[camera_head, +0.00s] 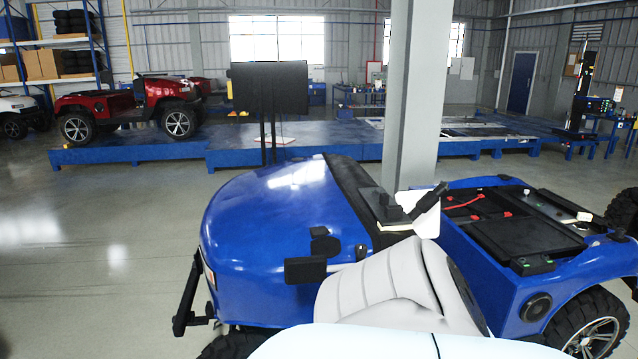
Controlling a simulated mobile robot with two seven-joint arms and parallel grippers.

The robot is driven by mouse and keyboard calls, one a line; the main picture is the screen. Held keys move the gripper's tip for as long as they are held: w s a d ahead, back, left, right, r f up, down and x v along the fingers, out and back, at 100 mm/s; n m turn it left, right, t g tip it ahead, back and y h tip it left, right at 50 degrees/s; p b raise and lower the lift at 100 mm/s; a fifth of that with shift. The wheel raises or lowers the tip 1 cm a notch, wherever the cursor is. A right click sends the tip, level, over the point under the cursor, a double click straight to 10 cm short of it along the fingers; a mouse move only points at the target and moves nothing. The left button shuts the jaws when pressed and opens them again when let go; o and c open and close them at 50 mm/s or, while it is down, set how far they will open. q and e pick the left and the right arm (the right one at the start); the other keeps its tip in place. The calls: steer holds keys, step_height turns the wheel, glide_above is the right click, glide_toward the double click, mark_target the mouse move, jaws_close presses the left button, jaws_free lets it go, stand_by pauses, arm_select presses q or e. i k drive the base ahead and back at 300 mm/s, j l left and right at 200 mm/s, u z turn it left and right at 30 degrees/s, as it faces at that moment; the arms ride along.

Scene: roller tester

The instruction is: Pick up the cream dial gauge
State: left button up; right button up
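I cannot make out a cream dial gauge for certain in the head view. A small whitish item (584,216) sits on the right side of the blue vehicle's rear deck, too small to identify. Neither of my grippers shows in the head view. A smooth pale surface at the bottom edge may be part of my own body.
A blue open vehicle (262,220) with a grey seat (385,285) fills the near foreground. A grey pillar (412,110) stands behind it. A red vehicle (135,105) is on a blue platform (180,143) farther back. The left floor (90,240) is clear.

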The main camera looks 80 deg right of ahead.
mark_target(582, 217)
steer(key=z, duration=4.1)
steer(key=i+j+z, duration=0.1)
steer(key=i+z, duration=0.25)
steer(key=i, duration=0.15)
steer(key=i+j+z, duration=0.2)
steer(key=i+z, duration=0.15)
steer(key=i+l+z, duration=0.1)
steer(key=i+z, duration=0.2)
steer(key=i, duration=0.5)
steer(key=i+z, duration=0.3)
steer(key=i, duration=0.45)
steer(key=i+u, duration=0.25)
steer(key=i, duration=0.2)
steer(key=i+l+u, duration=0.25)
steer(key=i, duration=0.2)
steer(key=i+l+u, duration=0.1)
steer(key=i+u, duration=0.15)
steer(key=i, duration=0.25)
steer(key=i+l+u, duration=0.1)
steer(key=i+u, duration=0.15)
steer(key=u, duration=0.2)
steer(key=i+l+u, duration=0.15)
steer(key=u, duration=0.3)
steer(key=i+l+u, duration=0.25)
steer(key=u, duration=0.2)
